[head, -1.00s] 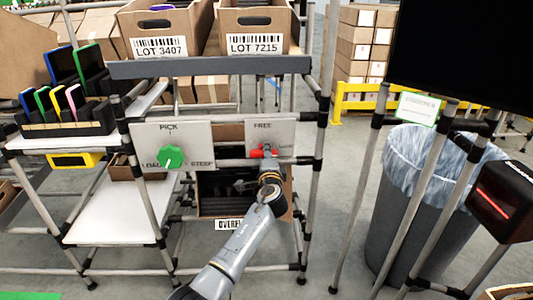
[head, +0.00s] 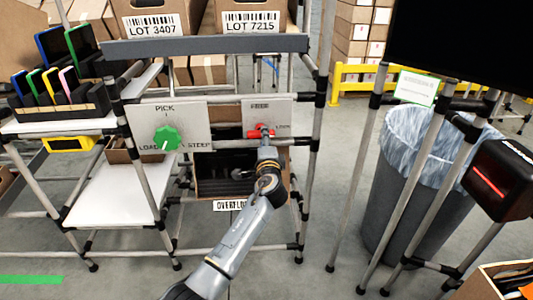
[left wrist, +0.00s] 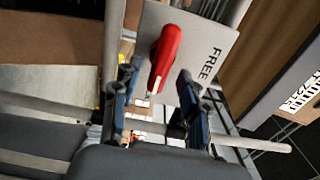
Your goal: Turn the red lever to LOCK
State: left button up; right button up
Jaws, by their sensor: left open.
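The red lever (head: 262,131) is on a pale panel (head: 280,106) at the right of the rack front. Small text stands right of it, too blurred to read surely. My left gripper (head: 265,142) is in front of the lever, its arm rising from below. In the left wrist view the lever (left wrist: 164,58) lies between and just beyond the two open fingers (left wrist: 158,80), with no clear grip on it. The word FREE shows on the panel (left wrist: 212,38) beside the lever, which runs roughly parallel to it. My right gripper is not in view.
A green knob (head: 166,138) sits on a wider panel to the left. A grey bin (head: 402,220) and a scanner (head: 500,182) are at the right. Bare floor lies between rack and bin.

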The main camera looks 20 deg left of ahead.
pick_arm(q)
jog(key=v, duration=0.8)
jog(key=shift+s, duration=0.15)
jog(key=shift+d, duration=0.1)
